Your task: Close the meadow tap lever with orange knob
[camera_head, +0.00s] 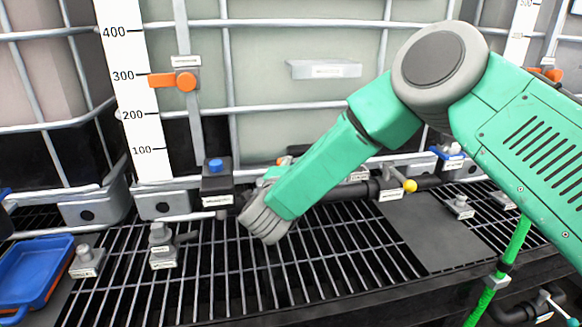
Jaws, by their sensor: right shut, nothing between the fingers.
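The lever lies level, pointing left, with a small label above that I cannot read. A second orange-handled fitting (546,73) is at the far right, partly behind my arm. A bit of orange (283,160) also shows behind my right wrist. I cannot tell which is the meadow tap. My right gripper (262,217) is shut and empty, low over the grating by the black pipe; its fingertips are mostly hidden. My left gripper is out of view.
A yellow knob (410,186) is on the black pipe to the right. A blue tray (37,268) lies at lower left. Grey fittings (160,237) stand on the metal grating (205,285).

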